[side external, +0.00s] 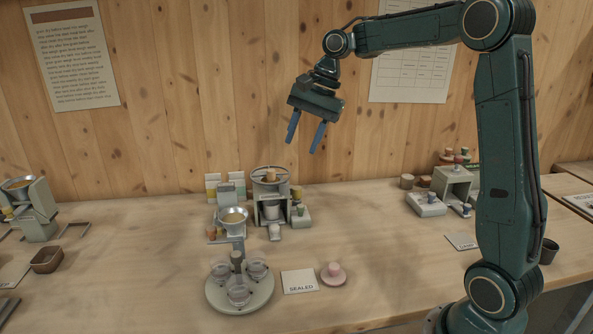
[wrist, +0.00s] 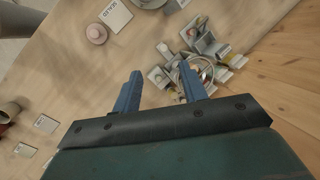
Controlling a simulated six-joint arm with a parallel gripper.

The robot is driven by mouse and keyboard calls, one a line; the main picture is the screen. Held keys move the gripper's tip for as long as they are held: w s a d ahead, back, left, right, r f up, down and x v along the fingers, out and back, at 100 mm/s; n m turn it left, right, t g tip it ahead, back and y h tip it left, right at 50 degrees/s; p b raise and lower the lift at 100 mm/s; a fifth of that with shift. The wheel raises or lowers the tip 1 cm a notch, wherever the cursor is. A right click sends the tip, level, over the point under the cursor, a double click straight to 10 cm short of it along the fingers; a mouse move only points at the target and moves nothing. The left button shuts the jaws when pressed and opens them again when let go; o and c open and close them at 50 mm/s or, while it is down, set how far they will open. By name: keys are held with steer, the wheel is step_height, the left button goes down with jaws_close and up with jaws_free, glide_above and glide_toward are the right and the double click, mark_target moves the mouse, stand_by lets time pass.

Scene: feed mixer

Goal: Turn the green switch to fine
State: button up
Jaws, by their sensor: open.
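My gripper (side external: 303,146) is open and empty, with its two blue fingers pointing down. It hangs in the air high above the table, above and behind the feed mixer (side external: 270,190). A small green knob (side external: 300,209) stands on a pale box at the mixer's right side. It looks like the green switch; its setting marks are too small to read. In the wrist view, my gripper (wrist: 160,72) shows its fingers apart, and the mixer (wrist: 200,70) is partly hidden behind the right finger. I cannot make out the green knob clearly there.
A round tray (side external: 240,296) with several glass cups stands in front, beside a "SEALED" card (side external: 300,281) and a pink knobbed dish (side external: 333,274). Another pale box with a knob (side external: 427,203) is farther right. Bare table lies between.

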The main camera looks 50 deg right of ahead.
steer(key=s+a+r+n, duration=0.2)
steer(key=s+a+n, duration=0.1)
steer(key=s+a, duration=0.1)
steer(key=shift+s+a+t+h, duration=0.3)
steer(key=shift+s+a, duration=0.05)
steer(key=shift+a, duration=0.05)
steer(key=shift+w+d, duration=0.1)
stand_by(0.3)
steer(key=m, duration=1.6)
glide_above(301, 205)
steer(key=s+d, duration=0.4)
step_height(301, 205, down, 12)
steer(key=shift+s+f, duration=0.15)
steer(key=shift+a+y, duration=0.1)
steer(key=shift+y, duration=0.3)
steer(key=x, duration=1.3)
steer(key=shift+f, duration=0.35)
